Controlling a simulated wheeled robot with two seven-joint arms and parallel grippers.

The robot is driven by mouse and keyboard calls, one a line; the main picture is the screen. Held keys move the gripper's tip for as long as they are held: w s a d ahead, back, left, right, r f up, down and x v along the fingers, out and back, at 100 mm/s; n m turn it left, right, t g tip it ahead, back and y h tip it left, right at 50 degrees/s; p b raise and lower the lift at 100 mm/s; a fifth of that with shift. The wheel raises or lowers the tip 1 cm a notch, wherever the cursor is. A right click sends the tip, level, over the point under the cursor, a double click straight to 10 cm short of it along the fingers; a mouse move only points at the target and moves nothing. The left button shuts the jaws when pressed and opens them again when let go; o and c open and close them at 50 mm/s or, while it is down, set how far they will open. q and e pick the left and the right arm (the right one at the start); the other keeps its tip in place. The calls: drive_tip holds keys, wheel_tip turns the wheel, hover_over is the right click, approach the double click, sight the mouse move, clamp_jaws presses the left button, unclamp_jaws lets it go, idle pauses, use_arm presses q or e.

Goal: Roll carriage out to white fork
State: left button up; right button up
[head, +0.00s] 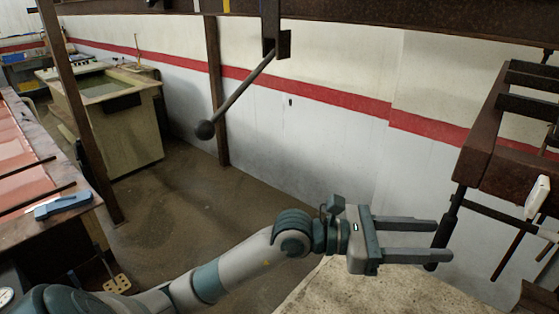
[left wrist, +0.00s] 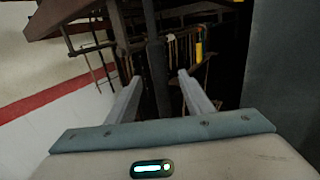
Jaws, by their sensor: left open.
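My left gripper (head: 437,239) is open and empty, its two fingers pointing right in the head view. Its tips are at a dark upright bar with a thick grip (head: 443,232), which hangs from a rusty frame (head: 495,150) at the right. This frame looks like the carriage. In the left wrist view a dark post (left wrist: 157,75) stands between the fingertips (left wrist: 159,80); I cannot tell whether they touch it. A white piece (head: 537,197) sits at the frame's right side; I cannot tell whether it is the white fork. My right gripper is out of view.
A rusty beam (head: 350,15) runs along the top, with a ball-ended lever (head: 235,100) hanging from it. A brown post (head: 215,90) stands by the wall. A pale slab (head: 375,290) lies below my gripper. A bench (head: 85,205) and tank (head: 125,130) stand left.

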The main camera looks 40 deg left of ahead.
use_arm(q)
drive_tip(key=shift+d, duration=0.1)
drive_tip(key=shift+p+x, duration=0.3)
drive_tip(key=shift+x, duration=0.9)
clamp_jaws()
